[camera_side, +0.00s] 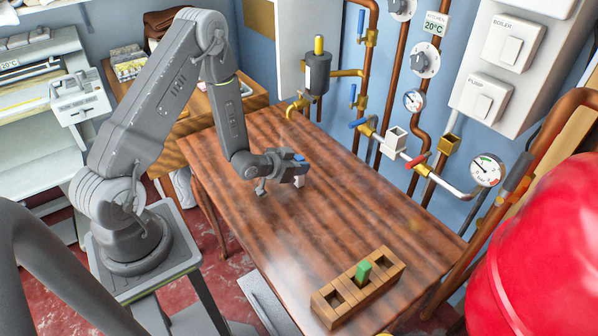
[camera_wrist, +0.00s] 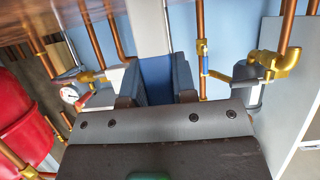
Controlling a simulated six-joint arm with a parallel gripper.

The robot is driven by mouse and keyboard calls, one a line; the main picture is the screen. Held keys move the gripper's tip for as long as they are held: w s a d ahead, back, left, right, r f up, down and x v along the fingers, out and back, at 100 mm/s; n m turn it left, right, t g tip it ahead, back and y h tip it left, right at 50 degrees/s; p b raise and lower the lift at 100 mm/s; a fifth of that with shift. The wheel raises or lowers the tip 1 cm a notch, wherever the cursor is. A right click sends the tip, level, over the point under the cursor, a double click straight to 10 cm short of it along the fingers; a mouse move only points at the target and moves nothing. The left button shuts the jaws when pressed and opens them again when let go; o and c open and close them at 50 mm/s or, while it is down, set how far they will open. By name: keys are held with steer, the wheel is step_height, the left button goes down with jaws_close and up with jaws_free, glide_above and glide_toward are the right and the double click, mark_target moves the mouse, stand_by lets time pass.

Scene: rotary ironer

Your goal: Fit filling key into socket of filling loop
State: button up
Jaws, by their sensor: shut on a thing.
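My gripper (camera_side: 288,168) is above the wooden table, shut on a key with a blue body and a pale end. In the wrist view the blue part of the key (camera_wrist: 157,78) sits between the two fingers, and its pale grey shank extends up the picture. In the side view only a blue bit and a pale end show at the jaws. The filling loop's white square socket (camera_side: 396,139) is on the wall pipework to the right, between a blue-handled valve and a red-handled one. The key is well apart from it.
A wooden rack (camera_side: 358,290) with a green block (camera_side: 363,271) in it stands at the table's near right. A square brass piece (camera_side: 449,144), gauge (camera_side: 487,170) and copper pipes line the wall. A red tank (camera_side: 540,255) is at right. The table's middle (camera_side: 330,220) is clear.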

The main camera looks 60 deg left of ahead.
jaws_close()
steer(key=shift+r, duration=0.15)
